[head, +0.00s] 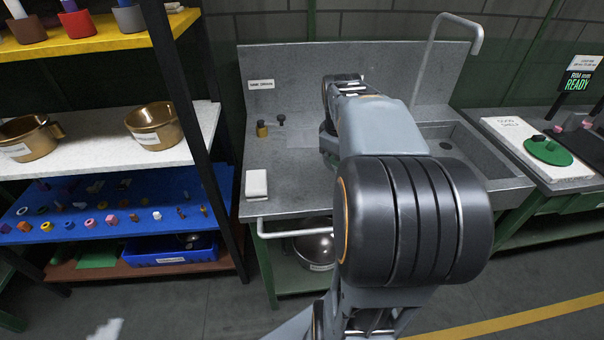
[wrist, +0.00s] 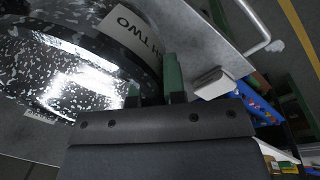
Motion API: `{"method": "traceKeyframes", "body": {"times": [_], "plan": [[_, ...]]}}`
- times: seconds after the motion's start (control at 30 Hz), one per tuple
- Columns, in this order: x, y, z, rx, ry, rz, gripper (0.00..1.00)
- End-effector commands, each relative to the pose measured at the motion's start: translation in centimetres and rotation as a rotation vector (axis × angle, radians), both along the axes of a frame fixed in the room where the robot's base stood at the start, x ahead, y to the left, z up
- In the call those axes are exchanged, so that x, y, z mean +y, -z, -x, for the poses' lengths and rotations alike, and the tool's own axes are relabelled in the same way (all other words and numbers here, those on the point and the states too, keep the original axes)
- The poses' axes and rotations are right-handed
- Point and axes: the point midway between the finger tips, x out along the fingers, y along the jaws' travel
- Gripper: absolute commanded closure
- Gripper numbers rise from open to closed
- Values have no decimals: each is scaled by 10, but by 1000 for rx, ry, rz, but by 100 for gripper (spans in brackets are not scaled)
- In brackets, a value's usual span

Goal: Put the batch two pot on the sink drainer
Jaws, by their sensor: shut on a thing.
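The batch two pot (wrist: 70,60) is black with white speckles and fills the left of the wrist view. Its white label (wrist: 120,30) shows "TWO". My gripper (wrist: 155,85) has green fingers, shut on the pot's edge. The sink drainer (head: 290,165) is the grey counter area left of the basin in the head view, below a small wall sign. Grey counter also shows around the pot in the wrist view (wrist: 190,40). My arm hides the pot in the head view, and I cannot tell whether the pot touches the counter.
A white block (head: 257,184) sits at the counter's front left, above a bent rail (head: 290,222). Small dark and brass knobs (head: 262,129) stand further back. The tall faucet (head: 437,50) and sink basin (head: 450,145) are right. Brass pots (head: 154,126) stand on the left shelf.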

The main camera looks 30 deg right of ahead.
Motion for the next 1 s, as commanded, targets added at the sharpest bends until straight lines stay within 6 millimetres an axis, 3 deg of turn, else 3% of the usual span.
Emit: {"method": "traceKeyframes", "body": {"times": [0.2,0.4,0.8,1.0], "plan": [[27,23,-48,0,-8,-1,100],[41,54,-72,0,-6,1,100],[50,77,-89,-3,-5,1,100],[53,101,-94,0,-5,0,100]]}}
